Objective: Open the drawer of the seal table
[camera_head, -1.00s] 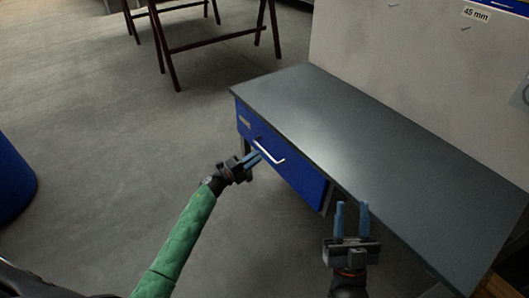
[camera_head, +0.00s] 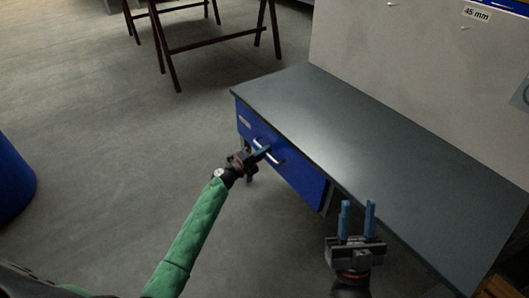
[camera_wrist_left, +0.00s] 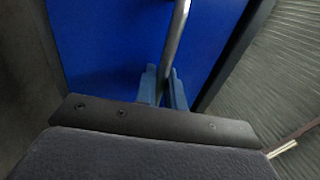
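The seal table (camera_head: 345,130) has a grey top and a blue drawer (camera_head: 298,178) under its left end. The drawer front looks flush with the table, so it appears closed. Its silver bar handle (camera_head: 277,158) is at my left gripper (camera_head: 263,149). In the left wrist view, the handle (camera_wrist_left: 178,35) runs down between the two blue fingers of the left gripper (camera_wrist_left: 162,85). These fingers are close together and appear shut on the bar; the exact contact is partly hidden. My right gripper (camera_head: 358,218) is open and empty, in front of the table edge.
A pale panel (camera_head: 400,65) stands along the back of the table. Dark red trestles (camera_head: 205,42) stand at the back left. A blue round container (camera_head: 12,180) is at the left edge. The floor (camera_head: 110,150) left of the drawer is clear.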

